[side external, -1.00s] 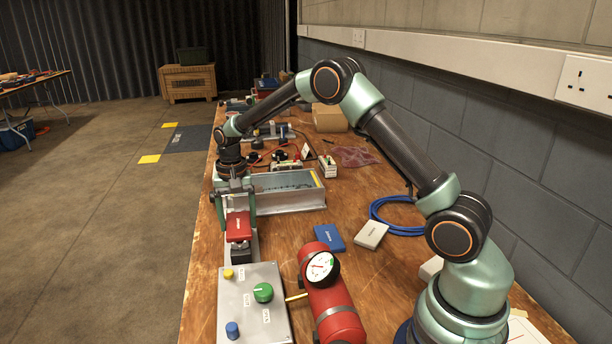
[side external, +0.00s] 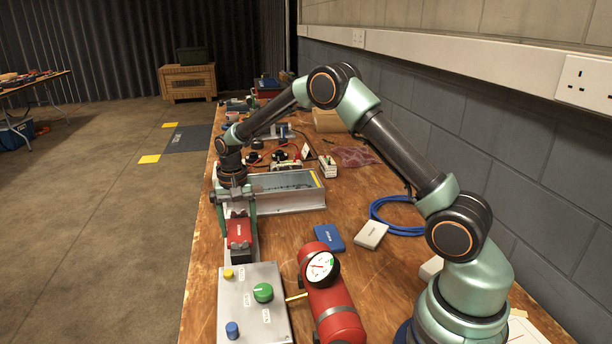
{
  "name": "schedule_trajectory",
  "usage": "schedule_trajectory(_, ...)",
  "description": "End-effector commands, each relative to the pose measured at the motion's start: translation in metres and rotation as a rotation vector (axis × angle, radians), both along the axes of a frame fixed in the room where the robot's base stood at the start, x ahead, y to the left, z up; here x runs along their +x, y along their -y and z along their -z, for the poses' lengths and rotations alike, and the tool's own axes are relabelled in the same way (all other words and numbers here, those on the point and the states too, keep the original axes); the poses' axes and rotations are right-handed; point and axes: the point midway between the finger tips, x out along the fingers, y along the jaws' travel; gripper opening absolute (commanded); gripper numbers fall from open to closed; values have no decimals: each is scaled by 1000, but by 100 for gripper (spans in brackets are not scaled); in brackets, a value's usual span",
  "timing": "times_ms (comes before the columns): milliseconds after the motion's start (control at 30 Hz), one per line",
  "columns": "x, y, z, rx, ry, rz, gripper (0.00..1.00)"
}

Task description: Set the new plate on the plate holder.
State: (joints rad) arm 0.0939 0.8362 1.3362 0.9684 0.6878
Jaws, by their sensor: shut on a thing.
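A red plate (side external: 239,234) with pale lettering is between the fingers of my gripper (side external: 237,212). My gripper points down and is shut on it. The red plate is right over or on a dark block (side external: 241,257) at the near end of a grey rail, seemingly the plate holder. I cannot tell whether the plate touches it, and the plate hides the block's top. A blue plate (side external: 329,237) and a whitish plate (side external: 371,235) lie flat on the bench to the right.
A grey control box (side external: 260,326) with yellow, green and blue knobs stands just in front. A red cylinder with a gauge (side external: 320,267) lies to its right. A blue cable coil (side external: 385,213) lies near the wall.

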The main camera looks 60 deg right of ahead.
Motion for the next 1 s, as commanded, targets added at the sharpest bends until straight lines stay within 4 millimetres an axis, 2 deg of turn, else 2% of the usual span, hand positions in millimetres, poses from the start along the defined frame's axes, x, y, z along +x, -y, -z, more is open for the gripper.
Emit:
schedule_trajectory(200,0,0,5,0,-1,0,17)
schedule_trajectory(233,0,0,4,0,-1,0,88)
schedule_trajectory(267,0,0,4,0,-1,0,100)
schedule_trajectory(533,0,0,3,0,0,0,100)
schedule_trajectory(667,1,0,-8,-1,2,0,100)
schedule_trajectory(1000,1,0,-74,-1,5,0,100)
